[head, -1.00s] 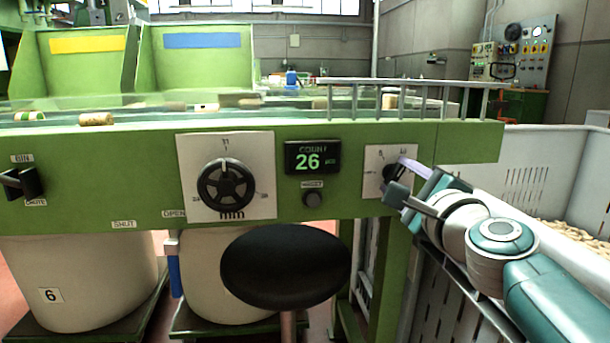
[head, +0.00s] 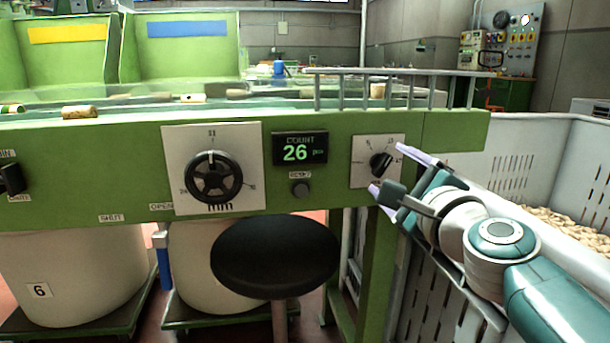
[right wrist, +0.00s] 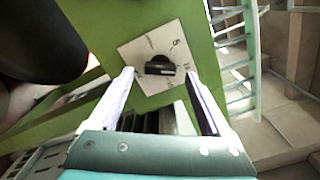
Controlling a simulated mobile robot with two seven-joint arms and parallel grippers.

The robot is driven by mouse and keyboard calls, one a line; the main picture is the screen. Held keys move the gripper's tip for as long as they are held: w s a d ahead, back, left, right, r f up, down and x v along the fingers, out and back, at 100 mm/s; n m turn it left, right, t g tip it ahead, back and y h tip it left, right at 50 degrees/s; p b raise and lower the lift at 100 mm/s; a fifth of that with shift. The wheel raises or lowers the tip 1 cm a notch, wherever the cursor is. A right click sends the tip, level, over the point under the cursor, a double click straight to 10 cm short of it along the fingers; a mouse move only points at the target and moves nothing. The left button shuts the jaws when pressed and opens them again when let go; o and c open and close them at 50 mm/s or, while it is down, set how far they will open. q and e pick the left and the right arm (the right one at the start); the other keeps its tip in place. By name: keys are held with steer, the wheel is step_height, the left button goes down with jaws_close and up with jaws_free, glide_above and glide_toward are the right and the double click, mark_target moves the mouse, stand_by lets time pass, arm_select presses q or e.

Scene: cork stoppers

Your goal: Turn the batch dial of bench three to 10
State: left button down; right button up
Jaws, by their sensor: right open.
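The small dial, a black bar-shaped knob (head: 380,163) on a white marked plate (head: 360,176), is at the right end of the green bench front. In the head view the knob is tilted, its upper end leaning right; its exact setting is too small to read. The knob also shows in the right wrist view (right wrist: 160,66), lying nearly level in that picture, with a "5" on the plate. My right gripper (head: 386,167) is open and empty, its pale fingers apart on either side of the knob in the picture. They appear clear of it. My left gripper is out of view.
Left of the dial are a counter display (head: 299,149) reading 26, a small button (head: 301,189) and a larger "mm" dial (head: 213,178). A black round stool (head: 276,257) stands in front. A pale slatted crate (head: 540,165) with corks is at the right.

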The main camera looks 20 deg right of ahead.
steer(key=v, duration=0.8)
steer(key=shift+p, duration=0.35)
steer(key=shift+d, duration=0.1)
